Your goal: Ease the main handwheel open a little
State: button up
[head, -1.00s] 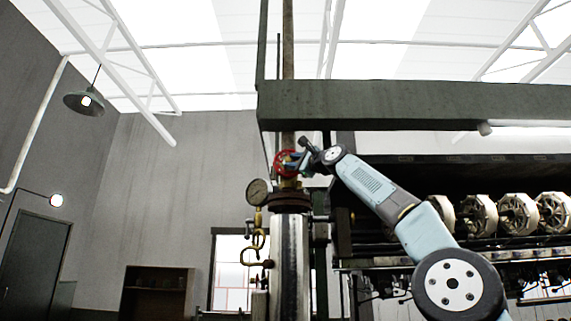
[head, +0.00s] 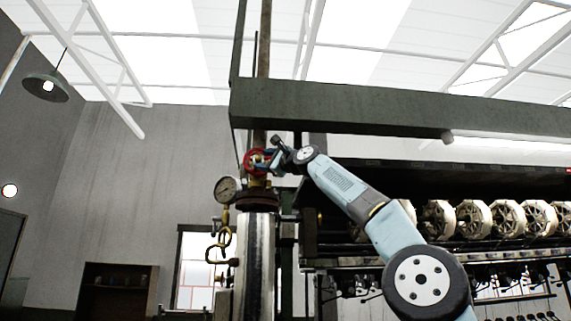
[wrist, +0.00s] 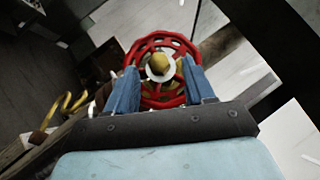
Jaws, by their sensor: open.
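The main handwheel is a red spoked wheel (head: 254,161) on a brass valve at the top of a shiny vertical cylinder. In the wrist view the red handwheel (wrist: 160,48) faces me, with a brass hub and pale washer at its centre. My gripper (head: 268,160) is at the wheel in the head view. In the wrist view my gripper (wrist: 162,80) is open, with one blue finger on each side of the hub, over the wheel's lower part. I cannot tell whether the fingers touch the rim.
A dark green beam (head: 400,112) runs above my arm. A row of pale reels (head: 473,218) stands to the right.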

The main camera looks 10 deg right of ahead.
jog(key=shift+v, duration=1)
jog(key=v, duration=1)
jog(key=shift+s+f, duration=0.3)
jog(key=shift+f, duration=0.05)
dwell(0.3)
jog(key=shift+d, duration=0.1)
dwell(0.4)
